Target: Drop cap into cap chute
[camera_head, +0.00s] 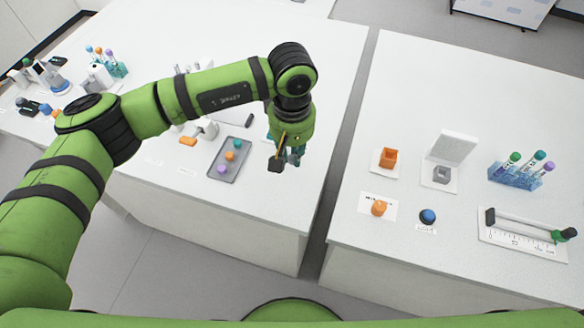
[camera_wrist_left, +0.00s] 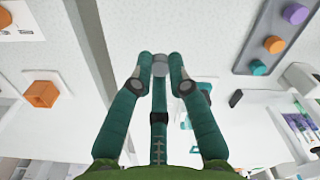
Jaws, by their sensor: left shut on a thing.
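My left gripper (camera_head: 285,158) hangs over the right edge of the left table. In the left wrist view its teal fingers (camera_wrist_left: 160,78) are closed together at the tips. An orange open-topped box (camera_head: 389,158) stands on a white card on the right table, to the right of the gripper. It also shows at left in the left wrist view (camera_wrist_left: 42,93). No label shows which container is the cap chute. My right gripper is not in view.
A grey tray (camera_head: 216,178) on the left table holds purple, orange and teal caps. The right table (camera_head: 450,80) carries a grey box with a white panel (camera_head: 453,147), a tube rack (camera_head: 515,178), a blue button (camera_head: 428,216) and a ruler-like device (camera_head: 520,240). A gap separates the tables.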

